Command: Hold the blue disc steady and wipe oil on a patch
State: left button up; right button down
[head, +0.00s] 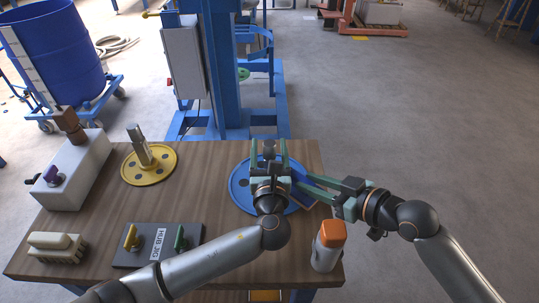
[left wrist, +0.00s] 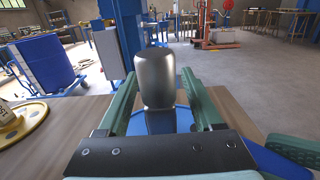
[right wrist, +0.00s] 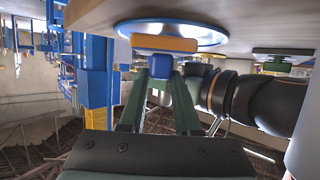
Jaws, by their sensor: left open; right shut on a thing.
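The blue disc (head: 238,185) lies on the wooden table, with a dark grey hub post (head: 269,149) upright on it. My left gripper (head: 268,153) is over the disc, open, its fingers on either side of the post. The left wrist view shows the post (left wrist: 155,80) between the spread fingers, with gaps. My right gripper (head: 300,180) reaches in from the right, shut on a small blue block (right wrist: 160,66) with a tan pad (right wrist: 163,44). The pad is close to the disc's edge; I cannot tell whether it touches. No oil patch is distinguishable.
A white bottle with an orange cap (head: 328,245) stands at the front right. A yellow disc (head: 150,165), a white box (head: 68,172), a brush (head: 57,246) and a dark jig (head: 158,244) with yellow and green knobs occupy the left. The blue mixer column (head: 222,70) stands behind the table.

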pick_arm(q)
grip_shut()
dwell(0.6)
dwell(0.8)
dwell(0.5)
dwell(0.9)
